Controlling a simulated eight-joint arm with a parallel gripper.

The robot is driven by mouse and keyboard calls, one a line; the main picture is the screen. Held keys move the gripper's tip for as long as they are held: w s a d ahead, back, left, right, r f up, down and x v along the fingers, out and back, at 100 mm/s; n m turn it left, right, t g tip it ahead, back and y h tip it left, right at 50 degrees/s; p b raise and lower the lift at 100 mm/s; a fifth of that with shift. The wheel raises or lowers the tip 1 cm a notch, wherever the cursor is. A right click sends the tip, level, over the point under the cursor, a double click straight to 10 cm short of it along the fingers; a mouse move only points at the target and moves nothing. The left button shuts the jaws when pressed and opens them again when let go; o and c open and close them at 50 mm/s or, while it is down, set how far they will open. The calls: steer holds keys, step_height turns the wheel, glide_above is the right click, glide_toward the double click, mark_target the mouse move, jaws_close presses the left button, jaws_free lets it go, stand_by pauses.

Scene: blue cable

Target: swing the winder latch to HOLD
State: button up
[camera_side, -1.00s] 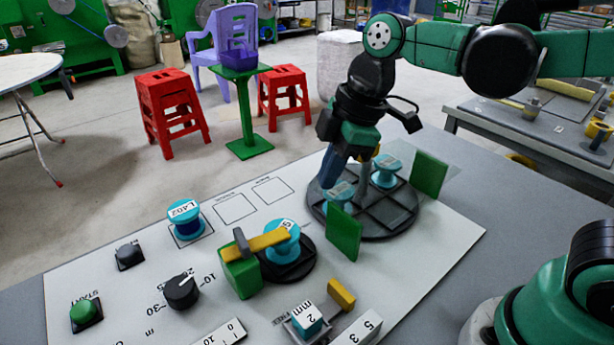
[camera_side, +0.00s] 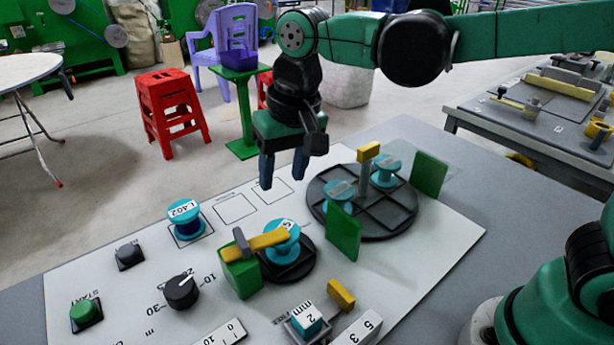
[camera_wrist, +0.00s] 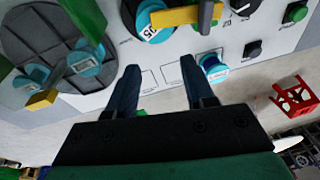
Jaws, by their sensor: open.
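The winder latch is a yellow bar (camera_side: 262,242) with a grey upright handle (camera_side: 241,241) on a green block (camera_side: 242,275). The bar reaches across the top of a cyan spool (camera_side: 284,246) on a dark round base. In the wrist view the yellow bar (camera_wrist: 174,17) and its grey handle (camera_wrist: 206,16) show at the top, ahead of my fingers. My gripper (camera_side: 284,176) is open and empty, pointing down above the white panel, behind the latch in the side view. Its two blue fingers (camera_wrist: 156,72) are apart in the wrist view. I cannot read a HOLD mark.
A dark turntable (camera_side: 388,224) with cyan spools, a yellow-topped post (camera_side: 368,152) and green plates (camera_side: 429,174) stands to the right. A blue-wound spool (camera_side: 186,220), a black dial (camera_side: 181,291) and a green START button (camera_side: 86,314) lie left. Outlined squares (camera_side: 237,208) are bare.

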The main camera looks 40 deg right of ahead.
steer(key=g, duration=0.2)
glide_above(241, 237)
step_height(241, 237, down, 2)
steer(key=shift+m+h, duration=0.3)
steer(key=shift+h, duration=0.1)
steer(key=shift+a+f, duration=0.1)
steer(key=shift+f, duration=2.75)
steer(key=shift+c, duration=0.2)
jaws_close()
